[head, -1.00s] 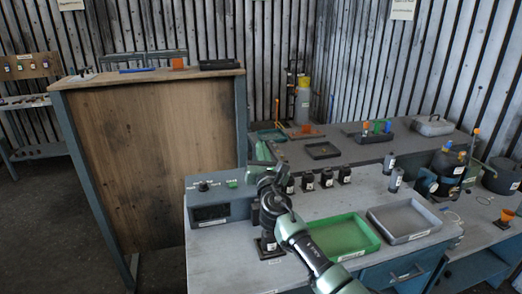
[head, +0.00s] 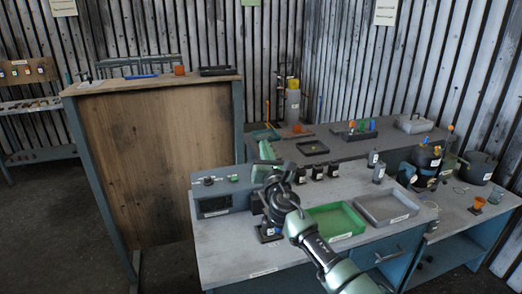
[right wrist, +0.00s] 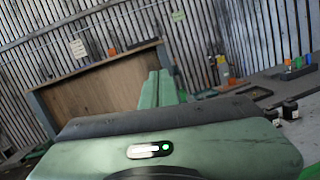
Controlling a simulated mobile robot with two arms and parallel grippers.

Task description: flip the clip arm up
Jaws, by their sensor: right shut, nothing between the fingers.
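My right gripper (head: 266,152) is above the grey workbench, next to the control box. Its pale green fingers are together and hold nothing; they also show in the right wrist view (right wrist: 160,88), pointing away from the camera. A dark upright fixture on a square base plate (head: 268,236) stands on the bench, partly hidden by my right wrist. A dark round housing (head: 426,158) with upright parts and coloured tips stands at the right. I cannot make out the clip arm for certain in either view. My left gripper is not in view.
The control box (head: 212,203) is left of my right wrist. Several small black blocks (head: 317,173) stand behind it. A green tray (head: 336,222) and a grey tray (head: 386,208) lie right of my arm. A tall wooden-panelled table (head: 155,160) stands left. The bench's front left is clear.

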